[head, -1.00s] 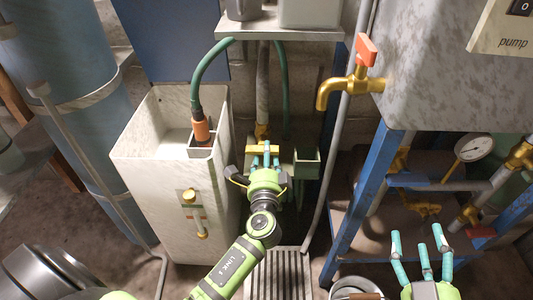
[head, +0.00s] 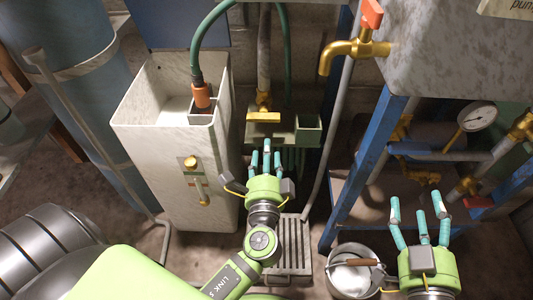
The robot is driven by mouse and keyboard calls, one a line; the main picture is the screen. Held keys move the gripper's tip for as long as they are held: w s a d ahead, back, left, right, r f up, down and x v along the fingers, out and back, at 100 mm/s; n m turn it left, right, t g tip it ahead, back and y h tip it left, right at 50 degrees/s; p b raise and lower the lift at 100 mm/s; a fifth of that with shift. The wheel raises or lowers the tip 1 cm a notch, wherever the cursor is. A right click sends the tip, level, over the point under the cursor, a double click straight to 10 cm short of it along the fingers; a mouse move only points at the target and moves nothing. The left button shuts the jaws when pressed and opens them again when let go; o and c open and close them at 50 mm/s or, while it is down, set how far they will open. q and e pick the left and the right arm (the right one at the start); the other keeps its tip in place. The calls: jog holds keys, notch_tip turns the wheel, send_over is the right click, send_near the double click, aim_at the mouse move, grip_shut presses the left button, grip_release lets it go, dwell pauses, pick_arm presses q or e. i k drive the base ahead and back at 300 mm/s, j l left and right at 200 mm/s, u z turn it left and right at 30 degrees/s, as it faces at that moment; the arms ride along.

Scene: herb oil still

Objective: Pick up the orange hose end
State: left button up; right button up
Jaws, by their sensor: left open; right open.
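The orange hose end (head: 202,95) hangs upright on the green hose (head: 207,36), in a small holder at the right inner corner of the pale bin (head: 147,110). My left gripper (head: 266,150) is open and empty. In the picture it is below and to the right of the hose end, in front of the brass fitting, apart from the hose end. My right gripper (head: 419,208) is open and empty at the lower right, beside the blue frame.
A brass tap with an orange handle (head: 352,50) juts from the grey tank (head: 445,55). A blue stand (head: 370,150) is at the right. A metal pot (head: 356,272) and a slatted grate (head: 292,240) are below. A blue cylinder (head: 75,70) stands at left.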

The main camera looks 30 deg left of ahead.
aim_at(199, 87)
jog(key=u, duration=1.3)
